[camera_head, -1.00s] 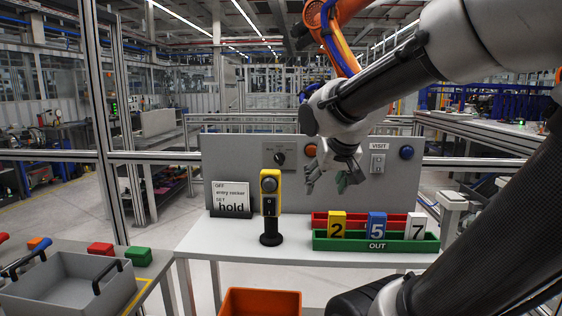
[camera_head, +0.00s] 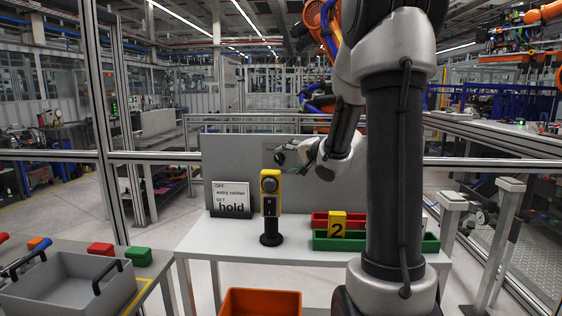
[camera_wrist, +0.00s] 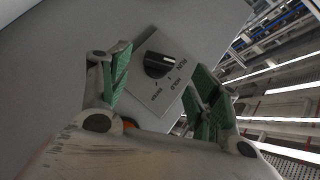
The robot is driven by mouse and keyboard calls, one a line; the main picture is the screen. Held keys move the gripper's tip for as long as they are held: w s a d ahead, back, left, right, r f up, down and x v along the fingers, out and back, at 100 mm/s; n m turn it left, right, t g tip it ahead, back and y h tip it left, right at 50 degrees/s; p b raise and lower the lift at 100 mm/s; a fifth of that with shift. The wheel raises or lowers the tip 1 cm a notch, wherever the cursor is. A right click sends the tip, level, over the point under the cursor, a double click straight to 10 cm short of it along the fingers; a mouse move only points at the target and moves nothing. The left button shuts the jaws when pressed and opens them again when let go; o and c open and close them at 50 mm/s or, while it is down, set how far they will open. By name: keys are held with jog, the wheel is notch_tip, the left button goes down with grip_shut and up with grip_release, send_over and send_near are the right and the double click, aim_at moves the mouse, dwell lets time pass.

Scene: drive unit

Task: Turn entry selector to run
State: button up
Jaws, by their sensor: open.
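The entry selector is a black rotary knob (camera_wrist: 157,65) on a grey square plate (camera_wrist: 177,82) on the grey panel. The knob's exact pointing cannot be told. My gripper (camera_wrist: 160,85) is open, with a green-padded finger on each side of the plate in that view. The knob shows between the fingers and is not gripped. In the head view my gripper (camera_head: 292,156) is in front of the selector, covering most of its plate.
An orange bin (camera_head: 260,302) is below. My arm hides the panel's right part.

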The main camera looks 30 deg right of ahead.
aim_at(280, 160)
jog(key=x, duration=0.5)
jog(key=shift+w+f, duration=0.1)
jog(key=shift+w, duration=0.25)
jog(key=c, duration=1)
